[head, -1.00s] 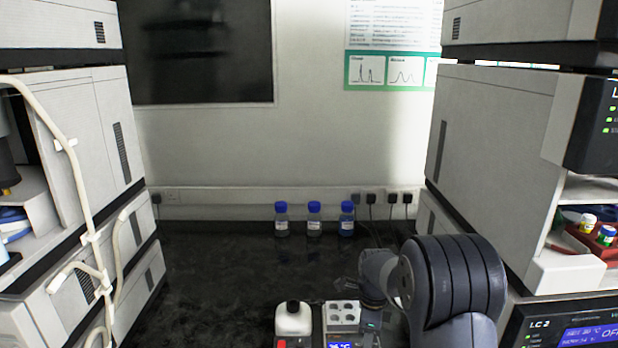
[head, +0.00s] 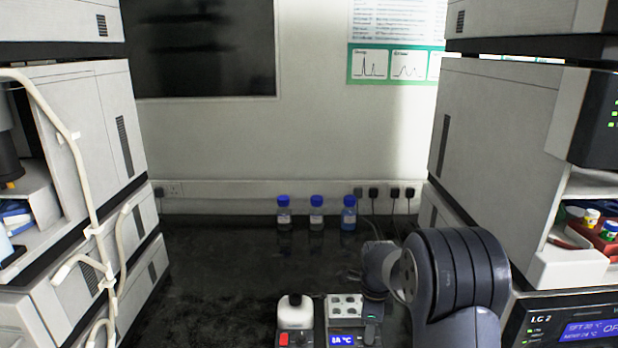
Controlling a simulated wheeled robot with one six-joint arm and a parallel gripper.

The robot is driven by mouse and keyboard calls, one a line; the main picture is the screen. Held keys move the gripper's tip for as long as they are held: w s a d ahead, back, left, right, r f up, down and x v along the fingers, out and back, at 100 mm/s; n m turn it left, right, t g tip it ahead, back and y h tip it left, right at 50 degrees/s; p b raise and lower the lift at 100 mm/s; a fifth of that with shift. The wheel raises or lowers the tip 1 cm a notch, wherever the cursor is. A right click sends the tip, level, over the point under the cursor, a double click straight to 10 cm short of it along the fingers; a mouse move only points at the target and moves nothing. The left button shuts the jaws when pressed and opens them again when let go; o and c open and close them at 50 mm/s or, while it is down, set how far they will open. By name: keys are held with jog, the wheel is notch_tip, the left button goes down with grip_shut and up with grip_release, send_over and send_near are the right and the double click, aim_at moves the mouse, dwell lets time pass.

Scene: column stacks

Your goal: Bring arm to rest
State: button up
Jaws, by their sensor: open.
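My arm rises at the lower right, its dark ribbed joint bent and its wrist hanging left of it. My gripper (head: 371,322) is at the wrist's lower end, beside the right edge of a small heater block with a vial rack (head: 346,305). It points down and is seen from behind, small and dark. Its fingertips are hard to make out, and nothing shows held in it. I cannot tell whether it touches the block.
A white-capped unit (head: 296,312) stands left of the block. Three blue-capped bottles (head: 316,215) stand at the back wall. Instrument stacks flank the bench left (head: 70,130) and right (head: 490,150), the right one close to my arm. The black bench (head: 215,275) is clear at centre left.

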notch_tip(320, 180, up, 8)
jog(key=r, duration=0.1)
notch_tip(320, 180, down, 11)
jog(key=shift+s+f, duration=0.1)
jog(key=shift+f, duration=0.1)
jog(key=shift+f+n, duration=0.15)
jog(key=shift+n, duration=0.15)
jog(key=n+p, duration=0.1)
jog(key=n, duration=0.5)
jog(key=n+p, duration=0.1)
jog(key=n, duration=0.4)
jog(key=shift+n, duration=0.4)
jog(key=n+p, duration=0.2)
jog(key=n, duration=0.3)
jog(key=shift+s+d, duration=0.1)
jog(key=n+p, duration=0.2)
jog(key=n, duration=0.3)
jog(key=shift+n+p, duration=0.35)
jog(key=shift+n, duration=0.05)
jog(key=shift+s, duration=0.1)
